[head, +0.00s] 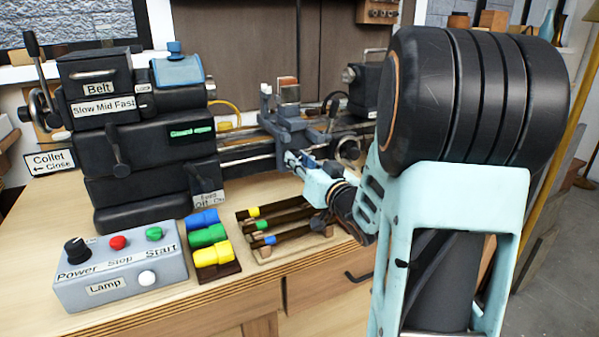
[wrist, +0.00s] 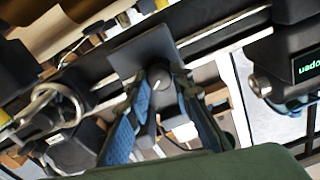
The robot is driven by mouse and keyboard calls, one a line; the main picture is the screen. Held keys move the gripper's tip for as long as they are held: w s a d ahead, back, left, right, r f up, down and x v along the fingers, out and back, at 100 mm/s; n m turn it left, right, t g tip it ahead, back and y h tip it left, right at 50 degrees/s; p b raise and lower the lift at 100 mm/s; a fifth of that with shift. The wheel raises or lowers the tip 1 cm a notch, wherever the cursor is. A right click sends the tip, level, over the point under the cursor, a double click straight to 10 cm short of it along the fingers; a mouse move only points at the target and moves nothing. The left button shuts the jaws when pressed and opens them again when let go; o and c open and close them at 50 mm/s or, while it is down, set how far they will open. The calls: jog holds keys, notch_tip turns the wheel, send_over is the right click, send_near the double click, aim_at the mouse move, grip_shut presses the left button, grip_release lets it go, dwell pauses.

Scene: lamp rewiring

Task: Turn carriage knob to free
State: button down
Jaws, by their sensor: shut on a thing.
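The carriage knob (wrist: 159,73) is a small dark round knob with a pale pointer line, on a dark plate (wrist: 125,63) of the carriage in the wrist view. My gripper (wrist: 163,84) has its blue-grey fingers on both sides of the knob, shut on it. In the head view my gripper (head: 291,160) reaches in from the right to the front of the lathe carriage (head: 287,123). The knob is hidden there by the gripper. I cannot read which setting the pointer line marks.
The headstock (head: 135,145) stands left, with a green-lit display (head: 192,130). A handwheel (head: 346,149) is right of my gripper. On the bench are a lamp control box (head: 120,276), coloured blocks (head: 209,236) and a tool rack (head: 272,247) below my arm.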

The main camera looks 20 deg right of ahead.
jog(key=n+b, duration=1)
jog(key=n, duration=0.1)
jog(key=shift+a+f, duration=0.1)
jog(key=shift+b, duration=0.3)
dwell(0.3)
jog(key=c, duration=1.7)
grip_release()
